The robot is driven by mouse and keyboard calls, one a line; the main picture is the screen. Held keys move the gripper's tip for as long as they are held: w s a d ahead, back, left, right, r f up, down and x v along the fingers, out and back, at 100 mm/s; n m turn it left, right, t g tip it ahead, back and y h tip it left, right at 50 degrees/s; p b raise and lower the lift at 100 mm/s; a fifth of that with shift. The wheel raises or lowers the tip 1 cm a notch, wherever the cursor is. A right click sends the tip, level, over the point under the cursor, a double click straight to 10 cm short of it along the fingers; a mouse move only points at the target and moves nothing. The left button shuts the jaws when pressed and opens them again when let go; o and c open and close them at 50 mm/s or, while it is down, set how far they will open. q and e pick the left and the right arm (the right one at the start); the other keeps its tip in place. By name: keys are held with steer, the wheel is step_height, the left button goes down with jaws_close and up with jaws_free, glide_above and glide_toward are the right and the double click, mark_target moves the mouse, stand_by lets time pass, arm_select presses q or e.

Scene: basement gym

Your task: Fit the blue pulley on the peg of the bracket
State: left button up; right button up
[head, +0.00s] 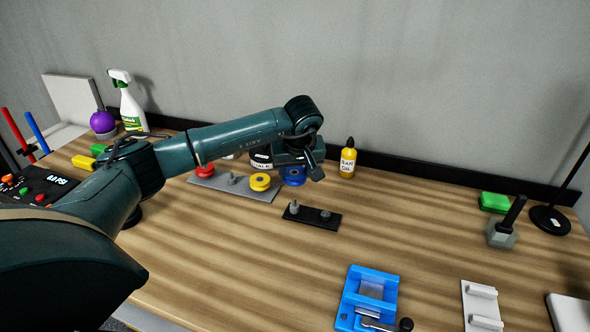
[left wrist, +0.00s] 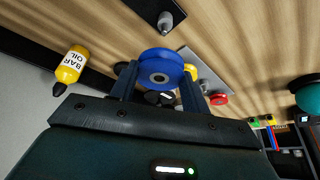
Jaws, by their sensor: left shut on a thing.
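The blue pulley (head: 293,178) is between the fingers of my left gripper (head: 303,171), which is shut on it. In the left wrist view the blue pulley (left wrist: 163,66) shows its round face and centre hole. I cannot tell how high it is above the table. A black bracket (head: 311,217) lies on the table in front of the pulley, slightly right. An upright grey peg (head: 294,206) stands at its left end, with a low dark knob at its right. The peg tip also shows in the left wrist view (left wrist: 165,22). The pulley is apart from the peg. My right gripper is out of view.
A grey plate (head: 232,190) with a bare peg, a red pulley (head: 205,170) and a yellow pulley (head: 260,182) lies left. A yellow oil bottle (head: 347,160) stands right of the gripper. A blue fixture (head: 368,297) is nearer the front.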

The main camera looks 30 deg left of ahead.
mark_target(295, 200)
arm_select(q)
steer(key=shift+f+b, duration=0.9)
steer(key=shift+f, duration=0.45)
steer(key=shift+f+b, duration=0.6)
steer(key=shift+f, duration=0.25)
steer(key=shift+f+b, duration=0.4)
steer(key=shift+f, duration=0.25)
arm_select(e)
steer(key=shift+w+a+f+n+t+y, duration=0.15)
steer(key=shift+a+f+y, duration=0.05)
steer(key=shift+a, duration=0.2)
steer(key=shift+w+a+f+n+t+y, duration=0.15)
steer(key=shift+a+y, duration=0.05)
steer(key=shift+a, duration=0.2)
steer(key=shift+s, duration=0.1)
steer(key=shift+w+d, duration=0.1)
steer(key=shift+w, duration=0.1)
